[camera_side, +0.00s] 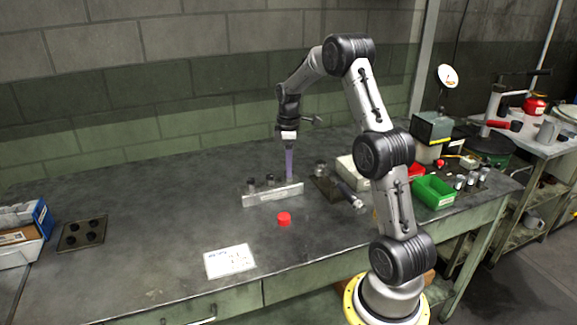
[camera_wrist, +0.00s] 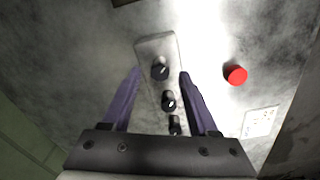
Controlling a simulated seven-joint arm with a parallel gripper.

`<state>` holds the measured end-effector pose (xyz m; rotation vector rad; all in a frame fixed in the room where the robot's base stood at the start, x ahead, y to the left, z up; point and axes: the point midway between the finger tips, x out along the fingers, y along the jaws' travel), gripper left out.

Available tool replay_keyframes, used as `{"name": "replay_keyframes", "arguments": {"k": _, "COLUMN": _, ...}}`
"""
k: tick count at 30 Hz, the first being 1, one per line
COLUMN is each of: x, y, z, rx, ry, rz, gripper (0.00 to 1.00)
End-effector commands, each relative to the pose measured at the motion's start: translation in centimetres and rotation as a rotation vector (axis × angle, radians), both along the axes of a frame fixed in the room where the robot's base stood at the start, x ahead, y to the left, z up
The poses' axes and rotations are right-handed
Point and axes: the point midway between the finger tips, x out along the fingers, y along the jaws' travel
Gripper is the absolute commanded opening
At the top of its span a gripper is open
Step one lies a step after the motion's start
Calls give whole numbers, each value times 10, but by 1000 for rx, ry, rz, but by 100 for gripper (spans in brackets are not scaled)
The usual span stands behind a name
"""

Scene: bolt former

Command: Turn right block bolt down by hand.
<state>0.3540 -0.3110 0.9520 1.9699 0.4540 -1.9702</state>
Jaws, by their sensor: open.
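A light grey metal block (camera_side: 272,195) stands on the bench with dark bolts in its top; it also shows in the wrist view (camera_wrist: 146,46). The wrist view shows three bolts in a row along it. The right bolt (camera_wrist: 160,72) appears between my fingertips, apart from both; my fingers hide it in the side view. The middle bolt (camera_wrist: 168,101) and the left bolt (camera_wrist: 175,126) lie nearer the gripper body in the wrist picture. My gripper (camera_side: 289,179) points down at the block's right end, open and empty, with its purple fingers either side of the block (camera_wrist: 161,73).
A red round piece (camera_side: 284,219) lies in front of the block, and a white sheet (camera_side: 230,261) lies nearer the front edge. A dark plate with fittings (camera_side: 328,187) stands just right of the block. A green bin (camera_side: 434,191) is farther right.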

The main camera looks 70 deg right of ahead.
Motion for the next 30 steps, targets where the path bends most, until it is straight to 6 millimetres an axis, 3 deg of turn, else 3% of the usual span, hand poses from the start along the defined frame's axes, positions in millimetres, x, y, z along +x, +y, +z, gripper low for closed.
{"name": "replay_keyframes", "arguments": {"k": 11, "x": 0, "y": 0, "z": -6, "rx": 0, "ry": 0, "rz": 0, "gripper": 60}}
{"name": "replay_keyframes", "arguments": {"k": 21, "x": 0, "y": 0, "z": -6, "rx": 0, "ry": 0, "rz": 0, "gripper": 1}}
{"name": "replay_keyframes", "arguments": {"k": 30, "x": 0, "y": 0, "z": -6, "rx": 0, "ry": 0, "rz": -6, "gripper": 0}}
